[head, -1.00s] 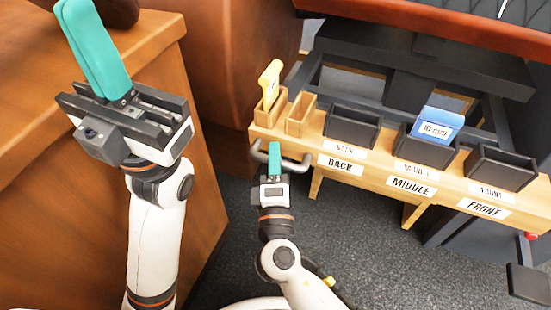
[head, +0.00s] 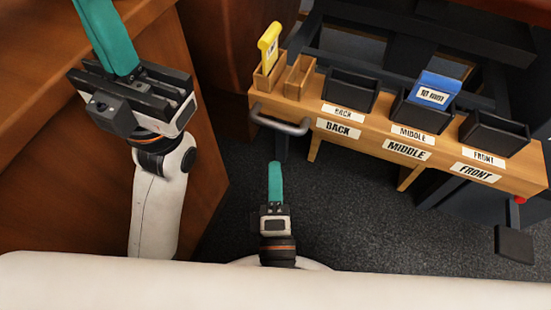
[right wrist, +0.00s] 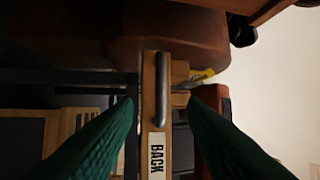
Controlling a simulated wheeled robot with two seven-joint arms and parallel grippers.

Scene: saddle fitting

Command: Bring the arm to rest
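My left gripper (head: 105,35) is at the upper left in the head view, over the brown wooden furniture. Its teal fingers look together, with nothing between them. My right gripper (head: 275,180) points away over the dark floor, in front of the wooden bench (head: 400,178) and apart from it. In the right wrist view its teal fingers (right wrist: 160,100) stand apart with nothing held. The bench's grey bar handle (head: 280,120) lies beyond them; it shows between the fingertips in the right wrist view (right wrist: 161,90).
The bench carries black bins labelled BACK (head: 352,92), MIDDLE (head: 415,117) and FRONT (head: 495,133). A blue labelled piece (head: 437,89) stands in the middle bin. A yellow piece (head: 269,42) stands in a wooden slot. The carpet (head: 340,220) before the bench is clear.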

